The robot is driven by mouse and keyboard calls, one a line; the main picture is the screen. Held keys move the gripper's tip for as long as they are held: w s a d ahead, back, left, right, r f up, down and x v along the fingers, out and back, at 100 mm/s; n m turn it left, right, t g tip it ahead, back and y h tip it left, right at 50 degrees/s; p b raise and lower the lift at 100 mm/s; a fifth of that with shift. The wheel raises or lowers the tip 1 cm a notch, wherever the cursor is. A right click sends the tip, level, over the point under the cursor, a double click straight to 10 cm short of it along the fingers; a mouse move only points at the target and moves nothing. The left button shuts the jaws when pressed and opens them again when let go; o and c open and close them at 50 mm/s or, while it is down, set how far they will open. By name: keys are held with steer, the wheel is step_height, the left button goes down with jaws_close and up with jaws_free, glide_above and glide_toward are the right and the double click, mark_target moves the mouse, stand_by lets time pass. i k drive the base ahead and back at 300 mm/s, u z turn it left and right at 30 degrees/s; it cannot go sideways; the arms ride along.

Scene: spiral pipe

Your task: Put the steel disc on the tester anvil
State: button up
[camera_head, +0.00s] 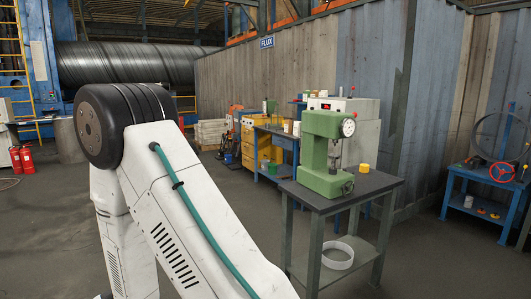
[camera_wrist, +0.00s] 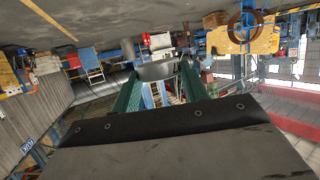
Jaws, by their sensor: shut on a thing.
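The green tester (camera_head: 322,150) with a round dial stands on a dark-topped table (camera_head: 375,184) right of centre in the head view. Its anvil sits low under the head, too small to make out clearly. In the wrist view my gripper (camera_wrist: 158,82) has two green fingers, shut on a grey disc (camera_wrist: 155,71) that shows edge-on between the fingertips. The wrist picture is upside down, and the tester cannot be made out in it. In the head view my gripper and the disc are out of sight; only my white arm shows.
A small yellow round item (camera_head: 364,168) lies right of the tester. A pale ring (camera_head: 337,254) lies on the table's lower shelf. A blue workbench (camera_head: 276,146) stands behind, and a blue stand with a red handwheel (camera_head: 502,172) is at right. Open floor lies left of the table.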

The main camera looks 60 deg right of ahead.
mark_target(334, 155)
steer(key=z, duration=3.1)
steer(key=i, duration=1.65)
